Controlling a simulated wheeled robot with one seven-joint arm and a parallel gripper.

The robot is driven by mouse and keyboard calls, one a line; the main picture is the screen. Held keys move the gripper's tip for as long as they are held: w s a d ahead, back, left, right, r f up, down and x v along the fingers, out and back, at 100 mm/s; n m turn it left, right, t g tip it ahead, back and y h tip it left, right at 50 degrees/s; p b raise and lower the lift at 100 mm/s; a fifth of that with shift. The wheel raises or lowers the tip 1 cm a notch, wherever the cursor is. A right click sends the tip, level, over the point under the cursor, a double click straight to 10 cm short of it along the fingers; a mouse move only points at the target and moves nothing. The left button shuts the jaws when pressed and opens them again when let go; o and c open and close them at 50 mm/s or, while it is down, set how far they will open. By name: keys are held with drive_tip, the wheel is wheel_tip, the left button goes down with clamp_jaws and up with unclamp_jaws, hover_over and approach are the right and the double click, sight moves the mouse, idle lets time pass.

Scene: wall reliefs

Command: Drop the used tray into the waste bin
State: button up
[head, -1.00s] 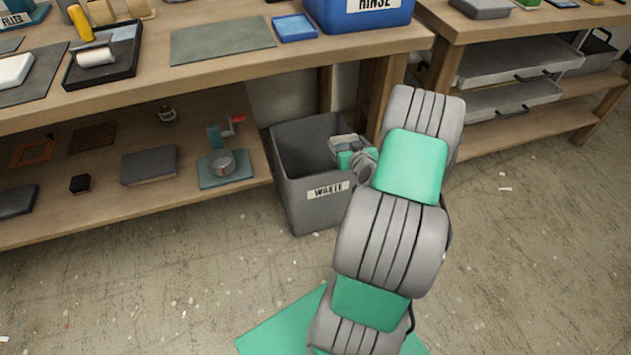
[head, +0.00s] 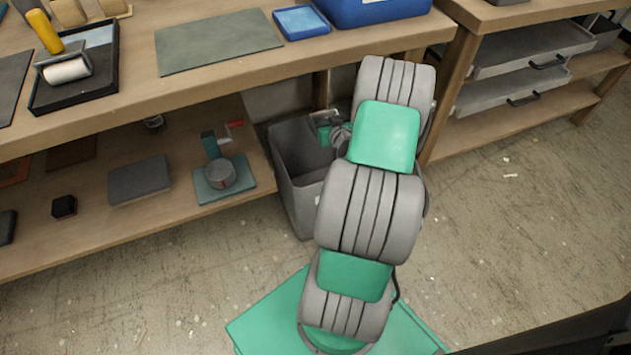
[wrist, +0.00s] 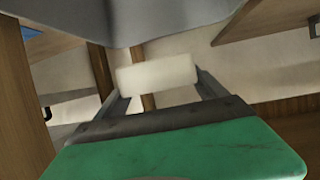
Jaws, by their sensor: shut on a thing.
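The grey waste bin (head: 292,165) stands on the floor below the bench, partly hidden by my arm. My gripper (head: 326,122) is small in the head view, at the back right of the bin's opening; its height relative to the rim is hard to judge. In the wrist view my gripper (wrist: 157,82) is shut on a pale, plain block-like piece (wrist: 157,74), which I take to be the used tray. Only one face of it shows, between the two fingers. A large grey surface fills the top of the wrist view; I cannot tell what it is.
The bench top (head: 130,110) above holds a black tray (head: 75,70) with a white roller, a grey mat (head: 218,40) and a blue tray (head: 300,23). The lower shelf (head: 110,225) carries several small items. A bench leg stands close behind my arm.

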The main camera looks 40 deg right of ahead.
wheel_tip(320, 180, down, 3)
drive_tip(key=shift+f+b, duration=0.15)
drive_tip(key=shift+b, duration=0.55)
drive_tip(key=o, duration=1.3)
drive_tip(key=shift+c, duration=0.2)
drive_tip(key=p+v, duration=0.1)
drive_tip(key=v, duration=0.7)
drive_tip(key=shift+p, duration=0.4)
